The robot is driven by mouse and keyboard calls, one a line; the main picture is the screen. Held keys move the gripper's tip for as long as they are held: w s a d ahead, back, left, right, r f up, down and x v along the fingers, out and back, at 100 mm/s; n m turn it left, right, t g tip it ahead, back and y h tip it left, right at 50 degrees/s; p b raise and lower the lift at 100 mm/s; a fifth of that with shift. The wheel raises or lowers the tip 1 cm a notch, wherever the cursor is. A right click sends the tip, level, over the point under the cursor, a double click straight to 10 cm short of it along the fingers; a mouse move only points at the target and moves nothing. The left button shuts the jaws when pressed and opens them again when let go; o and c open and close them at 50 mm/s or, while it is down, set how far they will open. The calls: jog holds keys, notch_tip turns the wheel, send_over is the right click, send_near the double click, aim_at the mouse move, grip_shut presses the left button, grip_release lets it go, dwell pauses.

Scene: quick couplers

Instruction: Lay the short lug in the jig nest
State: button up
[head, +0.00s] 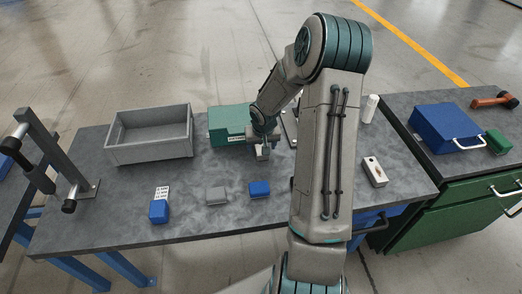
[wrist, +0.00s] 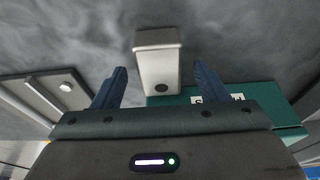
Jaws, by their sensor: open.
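A pale block with a dark hole (wrist: 158,68), which looks like a lug, stands between the two blue fingers of my gripper (wrist: 160,70) in the wrist view. Gaps show on both sides of it, and the fingers are open. In the head view my gripper (head: 262,146) points down over this pale block, just in front of the green box (head: 228,122). A second pale block with dark holes (head: 374,173) lies right of my arm. A grey plate with a round pin (wrist: 68,88) shows at left in the wrist view; whether it is the jig nest I cannot tell.
A grey bin (head: 150,152) stands at the back left. Blue (head: 259,188), grey (head: 216,195) and labelled blue (head: 159,212) small blocks lie along the front of the table. A white cylinder (head: 370,107) stands behind my arm. A blue case (head: 446,135) is on the right cabinet.

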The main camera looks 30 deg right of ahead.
jog(key=shift+r, duration=0.1)
jog(key=c, duration=1.4)
